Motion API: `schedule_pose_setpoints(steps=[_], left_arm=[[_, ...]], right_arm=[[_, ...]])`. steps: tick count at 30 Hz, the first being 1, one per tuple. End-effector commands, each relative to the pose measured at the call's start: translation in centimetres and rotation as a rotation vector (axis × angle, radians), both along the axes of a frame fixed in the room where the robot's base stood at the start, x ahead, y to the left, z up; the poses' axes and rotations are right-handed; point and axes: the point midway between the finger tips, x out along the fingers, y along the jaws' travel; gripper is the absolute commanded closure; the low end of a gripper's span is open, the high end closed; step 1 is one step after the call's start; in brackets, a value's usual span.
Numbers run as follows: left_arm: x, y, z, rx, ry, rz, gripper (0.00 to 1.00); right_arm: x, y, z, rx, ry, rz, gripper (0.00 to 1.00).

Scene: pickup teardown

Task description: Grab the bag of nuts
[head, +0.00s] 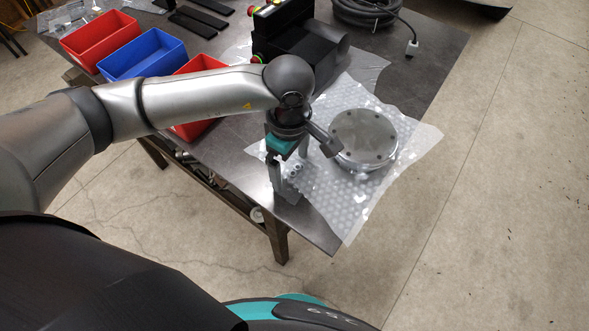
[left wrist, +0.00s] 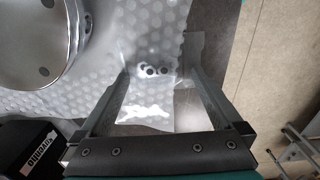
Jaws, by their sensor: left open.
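The bag of nuts (head: 296,168) is a small clear bag with a few shiny nuts, lying on the bubble wrap near the table's front edge. It also shows in the left wrist view (left wrist: 151,70), where the nuts lie between the fingertips and glare covers part of the clear plastic. My left gripper (head: 286,186) is open, pointing down over the bag, with one finger on each side. I cannot tell whether the fingers touch the bag. My left wrist hides part of the area behind it. My right gripper is in neither view.
A round metal flange (head: 363,138) sits on the bubble wrap (head: 408,160) just right of the gripper. Red bins (head: 98,38), a blue bin (head: 142,54) and a black device (head: 298,52) stand farther back. A hose coil (head: 366,10) lies at the back.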

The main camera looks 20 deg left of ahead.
Motion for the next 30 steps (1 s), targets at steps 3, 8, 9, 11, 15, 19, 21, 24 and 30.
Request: schedule_pose_setpoints(steps=[3, 8, 9, 11, 15, 19, 21, 24, 30], left_arm=[[0.0, -0.02, 0.04, 0.0, 0.0, 0.0, 0.09], [0.0, -0.02, 0.06, -0.001, 0.0, 0.0, 0.27], [0.0, -0.02, 0.07, -0.001, 0.0, 0.0, 0.31], [0.0, -0.02, 0.07, -0.001, 0.0, 0.0, 0.38], [0.0, -0.02, 0.08, -0.001, 0.0, 0.0, 0.54], [0.02, -0.02, 0.08, -0.001, -0.001, 0.0, 0.69], [0.02, -0.02, 0.08, -0.001, -0.001, 0.0, 0.77], [0.02, -0.02, 0.09, -0.001, -0.001, 0.0, 0.87], [0.03, -0.02, 0.11, -0.001, -0.001, 0.0, 0.87]], right_arm=[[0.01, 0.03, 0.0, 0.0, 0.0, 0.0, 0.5], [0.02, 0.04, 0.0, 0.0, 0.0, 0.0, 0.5], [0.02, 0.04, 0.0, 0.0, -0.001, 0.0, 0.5], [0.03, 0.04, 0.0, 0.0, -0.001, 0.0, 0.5], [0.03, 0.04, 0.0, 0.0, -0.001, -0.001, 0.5], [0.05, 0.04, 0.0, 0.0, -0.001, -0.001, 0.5], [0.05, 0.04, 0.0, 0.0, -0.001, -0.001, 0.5], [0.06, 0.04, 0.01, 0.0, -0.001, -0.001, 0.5], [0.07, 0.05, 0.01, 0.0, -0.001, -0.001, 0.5]])
